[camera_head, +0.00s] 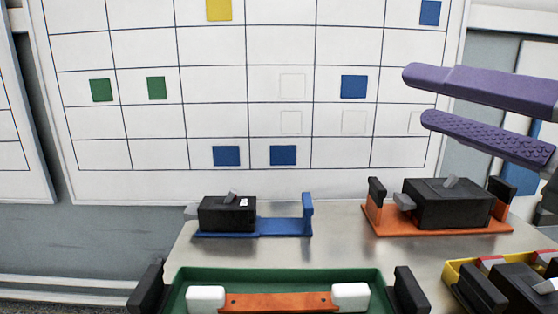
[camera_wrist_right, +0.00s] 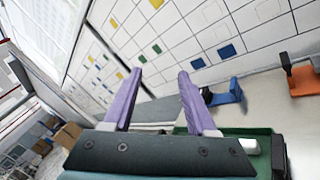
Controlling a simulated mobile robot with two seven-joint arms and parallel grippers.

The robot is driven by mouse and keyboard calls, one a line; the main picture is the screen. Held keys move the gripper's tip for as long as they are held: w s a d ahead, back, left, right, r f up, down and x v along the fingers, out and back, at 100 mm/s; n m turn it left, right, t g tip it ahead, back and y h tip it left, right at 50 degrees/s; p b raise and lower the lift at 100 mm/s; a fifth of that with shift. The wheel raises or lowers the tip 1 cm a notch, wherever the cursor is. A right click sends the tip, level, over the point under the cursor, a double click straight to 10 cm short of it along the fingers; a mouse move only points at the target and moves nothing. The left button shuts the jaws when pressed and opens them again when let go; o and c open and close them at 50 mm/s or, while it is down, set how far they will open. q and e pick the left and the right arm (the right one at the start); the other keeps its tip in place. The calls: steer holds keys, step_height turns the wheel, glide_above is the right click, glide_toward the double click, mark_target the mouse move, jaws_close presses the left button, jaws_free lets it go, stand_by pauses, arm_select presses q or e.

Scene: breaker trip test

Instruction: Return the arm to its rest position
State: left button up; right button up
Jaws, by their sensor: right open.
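My right gripper (camera_head: 415,97) comes in from the right of the head view, with two purple fingers held apart. It is open and empty, raised above the table in front of the gridded wall board. The right wrist view also shows its purple fingers (camera_wrist_right: 156,85) spread with nothing between them. Below it in the head view, a black breaker (camera_head: 448,206) sits in an orange holder (camera_head: 430,230). Another black breaker (camera_head: 226,216) sits at the left end of a blue holder (camera_head: 285,226). My left gripper is not in view.
A green tray (camera_head: 280,275) with black handles holds an orange bar (camera_head: 278,302) with white end blocks. A yellow container (camera_head: 455,270) with dark parts stands at the lower right. The gridded board (camera_head: 240,130) rises behind the table (camera_head: 340,240). Bare table lies between the holders.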

steer(key=s+d+f+m+g+h, duration=0.3)
steer(key=d+f+m+h, duration=1)
steer(key=m, duration=0.4)
steer(key=s+d+f+m+g+h, duration=0.1)
steer(key=s+d+f+m+g, duration=0.3)
steer(key=s, duration=0.3)
steer(key=s+d+f+m+g+h, duration=0.1)
steer(key=s+d+f+m+g, duration=0.3)
steer(key=s, duration=0.3)
steer(key=s+a+f+m+g+y, duration=0.25)
steer(key=a+m+y, duration=0.4)
steer(key=a, duration=0.95)
step_height(320, 180, up, 61)
steer(key=h+p, duration=0.1)
steer(key=p, duration=6)
steer(key=shift+s+f+t+p, duration=0.15)
steer(key=shift+s+t+p, duration=0.05)
steer(key=shift+t+p, duration=0.15)
